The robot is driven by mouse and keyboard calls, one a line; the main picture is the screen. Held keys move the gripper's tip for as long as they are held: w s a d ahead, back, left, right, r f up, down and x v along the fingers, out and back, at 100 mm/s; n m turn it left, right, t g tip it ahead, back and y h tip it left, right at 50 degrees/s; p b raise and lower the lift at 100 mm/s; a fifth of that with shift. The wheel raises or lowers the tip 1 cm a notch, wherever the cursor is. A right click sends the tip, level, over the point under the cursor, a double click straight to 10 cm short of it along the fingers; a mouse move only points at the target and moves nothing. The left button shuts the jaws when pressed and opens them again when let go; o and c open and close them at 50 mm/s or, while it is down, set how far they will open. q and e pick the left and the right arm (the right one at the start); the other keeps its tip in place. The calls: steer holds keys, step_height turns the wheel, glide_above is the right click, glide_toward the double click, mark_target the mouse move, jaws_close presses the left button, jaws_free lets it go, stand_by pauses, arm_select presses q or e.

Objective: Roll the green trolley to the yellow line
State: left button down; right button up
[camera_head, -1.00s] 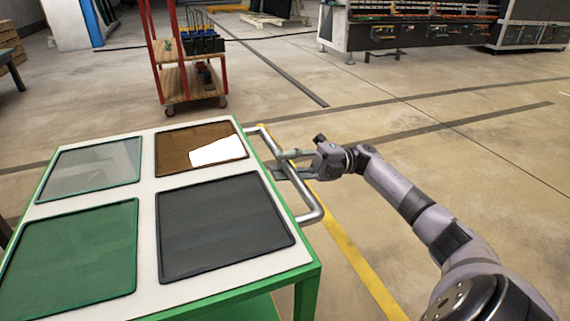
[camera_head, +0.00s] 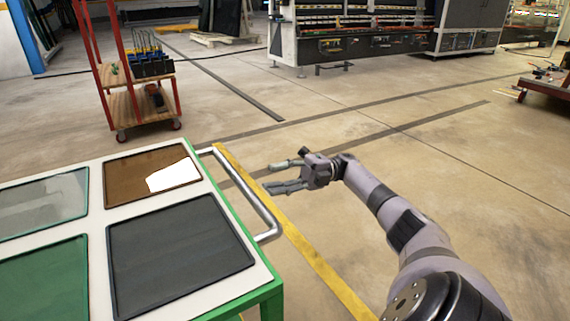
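The green trolley (camera_head: 272,288) stands at the lower left, with a white top that holds several coloured panels. Its metal handle (camera_head: 262,212) sticks out on the right side. The yellow line (camera_head: 318,262) runs diagonally on the floor, just right of the handle and partly beneath it in the picture. My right gripper (camera_head: 276,176) is open and empty. It is to the right of the handle, apart from it, with its fingers pointing left. My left gripper is not in view.
A red-framed cart (camera_head: 128,105) with wooden shelves stands behind the trolley. A long dark machine (camera_head: 375,45) is at the back. A red trolley (camera_head: 548,86) is at the far right. The floor to the right is open.

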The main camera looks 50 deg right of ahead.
steer(key=shift+v, duration=1.2)
